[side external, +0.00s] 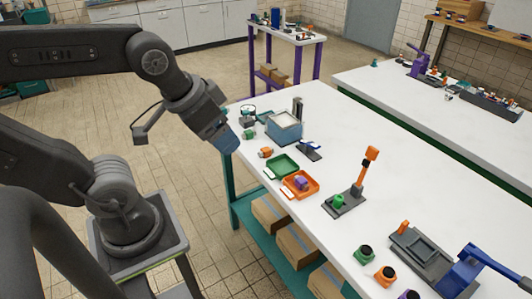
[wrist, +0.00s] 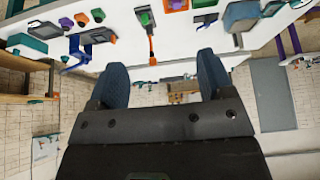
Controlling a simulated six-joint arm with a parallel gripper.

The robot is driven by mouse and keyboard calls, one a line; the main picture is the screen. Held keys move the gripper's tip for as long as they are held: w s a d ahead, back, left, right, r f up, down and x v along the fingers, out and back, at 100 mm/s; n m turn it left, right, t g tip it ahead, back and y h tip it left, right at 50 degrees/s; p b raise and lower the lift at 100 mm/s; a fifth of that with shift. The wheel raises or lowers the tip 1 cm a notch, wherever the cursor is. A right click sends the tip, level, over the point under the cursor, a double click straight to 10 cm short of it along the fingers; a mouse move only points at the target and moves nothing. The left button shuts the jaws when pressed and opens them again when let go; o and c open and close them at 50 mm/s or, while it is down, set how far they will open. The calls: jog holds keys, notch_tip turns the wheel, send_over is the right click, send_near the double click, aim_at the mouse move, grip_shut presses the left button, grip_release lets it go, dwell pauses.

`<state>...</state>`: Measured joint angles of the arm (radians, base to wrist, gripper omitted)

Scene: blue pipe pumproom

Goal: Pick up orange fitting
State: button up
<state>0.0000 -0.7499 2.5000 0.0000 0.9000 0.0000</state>
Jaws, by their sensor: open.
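A small orange fitting (side external: 385,273) with a dark opening stands near the front edge of the white table, beside a similar green fitting (side external: 363,252). What looks like the same orange fitting (wrist: 81,19) shows at the upper left in the wrist view. A smaller orange piece (side external: 265,152) lies at the far left end of the table; I cannot tell which piece the task means. My gripper (side external: 228,143) is off the table's far left edge, near the smaller piece and away from the fitting by the green one. In the wrist view my gripper (wrist: 161,62) is open and empty.
A green tray (side external: 282,164), an orange tray (side external: 314,190) with a purple piece, and a blue-grey bin (side external: 284,128) stand toward the left. An upright orange-topped tool (side external: 369,158) and a blue-handled device (side external: 462,274) rise from the table. The middle back is clear.

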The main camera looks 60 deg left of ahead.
jog(key=shift+o, duration=1.1)
jog(key=n+g, duration=0.6)
jog(key=n, duration=1.2)
send_over(265, 148)
notch_tip(265, 148, down, 15)
jog(key=f, duration=0.8)
jog(key=shift+s+f, duration=0.15)
jog(key=shift+s, duration=0.05)
jog(key=shift+w+f, duration=0.2)
jog(key=shift+f, duration=2.65)
